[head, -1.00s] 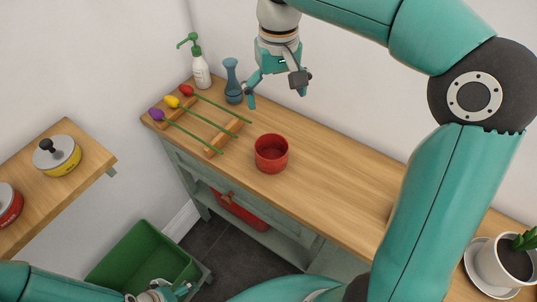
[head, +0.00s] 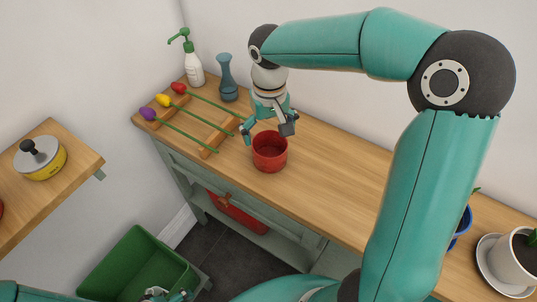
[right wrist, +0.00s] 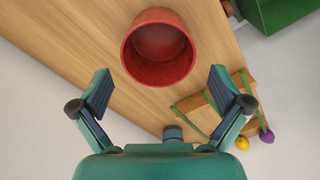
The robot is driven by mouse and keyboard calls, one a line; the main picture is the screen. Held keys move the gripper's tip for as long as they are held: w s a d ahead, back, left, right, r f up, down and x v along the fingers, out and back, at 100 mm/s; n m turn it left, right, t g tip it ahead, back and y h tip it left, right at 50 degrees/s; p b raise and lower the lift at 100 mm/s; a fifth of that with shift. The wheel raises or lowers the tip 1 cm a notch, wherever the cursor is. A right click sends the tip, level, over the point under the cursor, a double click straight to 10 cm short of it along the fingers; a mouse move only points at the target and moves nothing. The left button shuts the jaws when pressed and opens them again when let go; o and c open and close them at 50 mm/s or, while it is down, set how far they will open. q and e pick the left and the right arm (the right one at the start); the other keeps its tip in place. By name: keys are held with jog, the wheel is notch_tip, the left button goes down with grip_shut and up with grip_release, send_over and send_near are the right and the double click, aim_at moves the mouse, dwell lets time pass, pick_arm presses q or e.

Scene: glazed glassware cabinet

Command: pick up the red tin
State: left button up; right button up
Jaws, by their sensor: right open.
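The red tin (head: 270,155) is an open, round, empty-looking container standing upright on the wooden worktop. It also shows at the top middle of the right wrist view (right wrist: 159,50). My right gripper (head: 267,131) is open and empty, pointing down just above and behind the tin's rim. In the right wrist view its fingers (right wrist: 160,89) are spread wide, with the tin beyond and between them, apart from both. My left gripper (head: 168,295) shows only partly at the bottom edge of the head view, above the green crate; its jaws are unclear.
A wooden rack (head: 208,150) with coloured-headed sticks lies left of the tin. A blue vase (head: 227,80) and soap bottle (head: 194,70) stand behind it. Potted plants (head: 512,262) are at the right. A yellow pot (head: 42,160) sits on a shelf.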

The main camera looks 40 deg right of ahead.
aim_at(270, 146)
jog(key=shift+d+f+p, duration=0.1)
jog(key=shift+f+p, duration=0.2)
jog(key=shift+f, duration=2.45)
jog(key=c, duration=0.9)
jog(key=shift+r, duration=0.1)
